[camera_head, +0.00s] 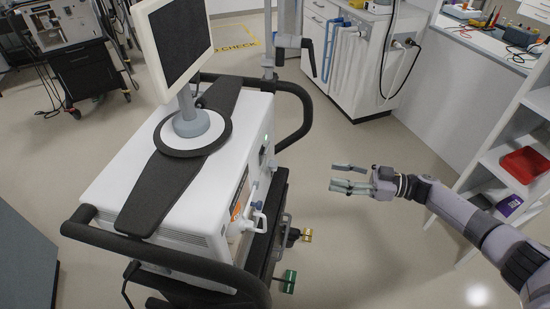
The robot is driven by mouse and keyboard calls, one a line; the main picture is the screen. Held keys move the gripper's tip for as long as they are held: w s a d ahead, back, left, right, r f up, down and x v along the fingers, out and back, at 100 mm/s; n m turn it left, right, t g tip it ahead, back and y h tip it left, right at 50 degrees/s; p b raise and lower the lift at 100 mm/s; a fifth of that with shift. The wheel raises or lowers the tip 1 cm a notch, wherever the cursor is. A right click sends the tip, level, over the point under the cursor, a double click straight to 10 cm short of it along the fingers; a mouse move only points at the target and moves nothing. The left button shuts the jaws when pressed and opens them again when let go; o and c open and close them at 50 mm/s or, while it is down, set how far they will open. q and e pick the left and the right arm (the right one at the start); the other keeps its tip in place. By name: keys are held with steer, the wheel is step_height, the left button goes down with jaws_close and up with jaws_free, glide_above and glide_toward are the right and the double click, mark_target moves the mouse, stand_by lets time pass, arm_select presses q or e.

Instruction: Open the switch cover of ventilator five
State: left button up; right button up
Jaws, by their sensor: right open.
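A ventilator (135,185) stands on a dark cart in the middle left, with a white body and a black strip across its top. Its monitor (175,38) rises on a grey post from a round black base. Its right side is seen at a steep angle, with a small green light, hoses and white fittings (255,218). I cannot make out the switch cover or a number on it. My right gripper (348,180) is open and empty, in the air to the right of the ventilator, with fingers pointing left, apart from it. My left gripper is not in view.
Black handle bars (168,258) run along the cart's front and back. A white shelf with a red bin (525,164) stands at the right. The floor between cart and shelf is clear. Another wheeled machine (62,45) stands at the back left.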

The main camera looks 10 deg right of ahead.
mark_target(269, 156)
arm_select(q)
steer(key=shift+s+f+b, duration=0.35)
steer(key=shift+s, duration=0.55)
arm_select(e)
steer(key=x, duration=1.6)
steer(key=shift+a, duration=0.3)
steer(key=shift+w, duration=0.15)
jaws_close()
